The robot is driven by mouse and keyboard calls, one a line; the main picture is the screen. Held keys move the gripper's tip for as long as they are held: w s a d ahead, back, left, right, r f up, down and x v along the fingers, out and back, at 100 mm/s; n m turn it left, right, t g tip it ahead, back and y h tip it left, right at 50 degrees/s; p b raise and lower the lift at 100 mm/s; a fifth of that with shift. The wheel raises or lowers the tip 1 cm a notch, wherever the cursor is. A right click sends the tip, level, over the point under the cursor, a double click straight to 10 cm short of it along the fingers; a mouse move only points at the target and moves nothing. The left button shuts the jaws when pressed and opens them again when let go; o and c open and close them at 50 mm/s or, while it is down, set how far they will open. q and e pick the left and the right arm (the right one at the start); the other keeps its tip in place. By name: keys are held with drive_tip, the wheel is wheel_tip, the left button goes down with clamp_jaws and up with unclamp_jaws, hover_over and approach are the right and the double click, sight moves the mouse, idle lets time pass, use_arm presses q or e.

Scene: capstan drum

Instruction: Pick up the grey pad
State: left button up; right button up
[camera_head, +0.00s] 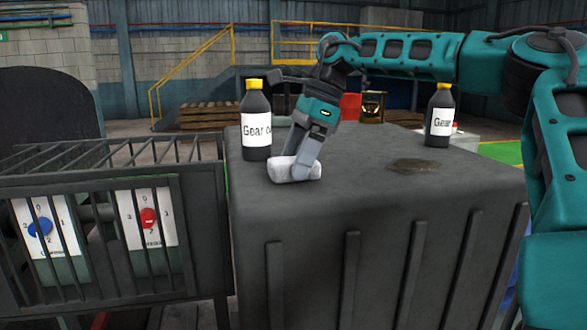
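The grey pad (281,171) is a small, pale, rounded block at the front left of the dark drum top (350,195). My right gripper (304,167) reaches down to it from above, with its fingers at the pad's right part. The fingers overlap the pad in this view, and I cannot tell whether they are closed on it. The pad looks to be on or very close to the drum top. A dark wet patch (420,166) lies on the top to the right. My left gripper is not in view.
A black gear oil bottle (256,128) with a yellow cap stands just left of my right gripper. A similar bottle (440,115) stands at the back right. A barred cage (100,235) with a blue knob and a red knob adjoins the left. The drum top's front middle is clear.

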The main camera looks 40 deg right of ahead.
drive_tip(key=c, duration=0.7)
wheel_tip(320, 180, up, 10)
idle(0.4)
drive_tip(key=o, duration=0.4)
drive_tip(key=c, duration=0.3)
